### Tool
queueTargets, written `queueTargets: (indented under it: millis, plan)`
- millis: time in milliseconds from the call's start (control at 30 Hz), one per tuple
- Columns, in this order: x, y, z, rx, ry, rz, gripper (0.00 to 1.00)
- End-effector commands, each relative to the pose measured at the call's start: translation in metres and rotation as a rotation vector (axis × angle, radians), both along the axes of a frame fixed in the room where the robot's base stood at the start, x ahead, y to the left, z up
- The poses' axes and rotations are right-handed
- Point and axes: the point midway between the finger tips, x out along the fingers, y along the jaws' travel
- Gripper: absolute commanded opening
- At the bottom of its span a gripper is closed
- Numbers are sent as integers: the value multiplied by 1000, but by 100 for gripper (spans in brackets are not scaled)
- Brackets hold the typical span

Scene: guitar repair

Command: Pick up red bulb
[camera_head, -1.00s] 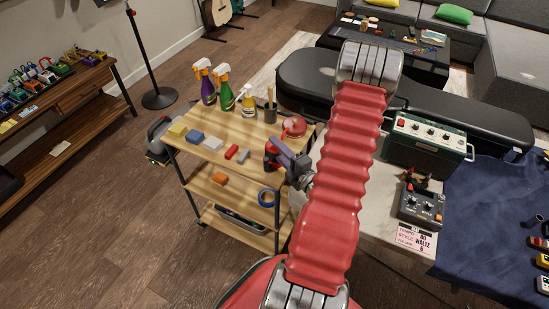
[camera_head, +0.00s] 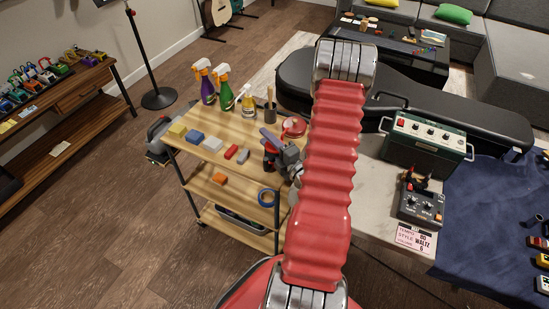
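Two red things lie near the right end of the wooden cart's top (camera_head: 211,161). One is a rounded red object (camera_head: 294,125) by the back right corner. My gripper is at the cart's right front edge, just below the rounded object in the picture, with one purple-grey finger showing. Its fingertips are small and overlapped, so its opening is unclear.
Spray bottles (camera_head: 225,91) and a dark cup (camera_head: 270,112) stand at the cart's back. Several small blocks (camera_head: 213,144) lie along its front. A bench with a green amplifier (camera_head: 426,142) is on the right.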

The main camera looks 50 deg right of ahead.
Motion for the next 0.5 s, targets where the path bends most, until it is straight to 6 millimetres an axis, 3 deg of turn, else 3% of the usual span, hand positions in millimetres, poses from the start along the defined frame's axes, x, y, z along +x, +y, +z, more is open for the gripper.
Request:
queueTargets:
  millis: [167, 500]
  plan:
    - [0, 0, 0, 0, 0, 0, 30]
    - [0, 0, 0, 0, 0, 0, 6]
